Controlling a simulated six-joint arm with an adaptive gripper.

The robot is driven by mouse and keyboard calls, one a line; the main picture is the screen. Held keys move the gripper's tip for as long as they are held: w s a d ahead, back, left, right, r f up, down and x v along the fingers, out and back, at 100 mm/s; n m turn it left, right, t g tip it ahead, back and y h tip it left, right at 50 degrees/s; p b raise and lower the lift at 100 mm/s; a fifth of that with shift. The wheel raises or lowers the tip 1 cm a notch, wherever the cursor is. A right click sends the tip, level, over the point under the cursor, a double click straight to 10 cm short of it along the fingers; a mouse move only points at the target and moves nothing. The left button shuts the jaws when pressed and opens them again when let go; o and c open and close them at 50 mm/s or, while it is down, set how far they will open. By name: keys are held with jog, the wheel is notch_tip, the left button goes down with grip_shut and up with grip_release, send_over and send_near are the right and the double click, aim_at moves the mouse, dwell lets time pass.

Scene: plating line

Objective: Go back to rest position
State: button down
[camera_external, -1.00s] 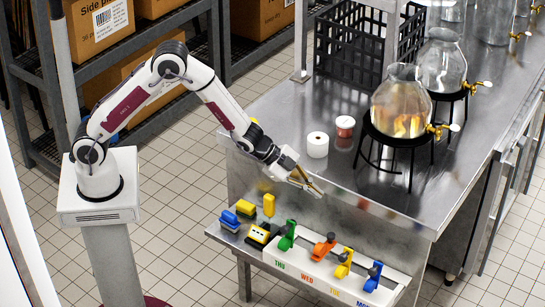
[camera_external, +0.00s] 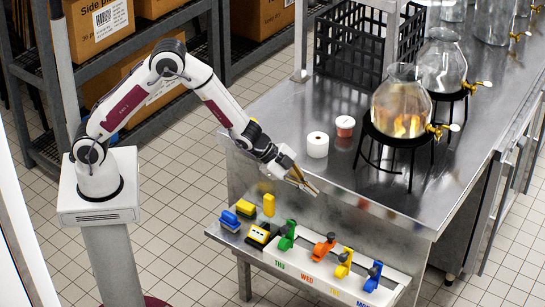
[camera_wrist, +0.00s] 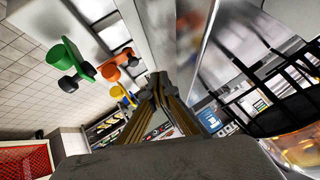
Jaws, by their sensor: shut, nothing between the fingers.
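My gripper (camera_external: 308,187) is shut and empty. In the external view it hangs in the air near the front edge of the steel table (camera_external: 272,125), above the lower shelf. My arm reaches over from its pedestal at the left. In the wrist view my gripper's fingers (camera_wrist: 158,88) are together and hold nothing.
A white roll (camera_external: 318,145), a red-and-white jar (camera_external: 345,126), a glass dispenser (camera_external: 401,105) and a black crate (camera_external: 345,55) stand on the table.

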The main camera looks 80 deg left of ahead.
jog(key=s+a+f+n+g+y, duration=0.2)
jog(key=s+a+n+g+y, duration=0.15)
jog(key=s+a, duration=0.55)
jog(key=s+a+r+n, duration=0.1)
jog(key=s+r+n, duration=0.1)
jog(key=s+r, duration=0.6)
jog(key=s+a+r+n, duration=0.1)
jog(key=s+r+n, duration=0.1)
jog(key=s+r, duration=0.6)
jog(key=s+a+r+n, duration=0.1)
jog(key=s+r+n, duration=0.2)
jog(key=s+r, duration=0.5)
jog(key=shift+s+a+h, duration=0.35)
jog(key=shift+s, duration=5.15)
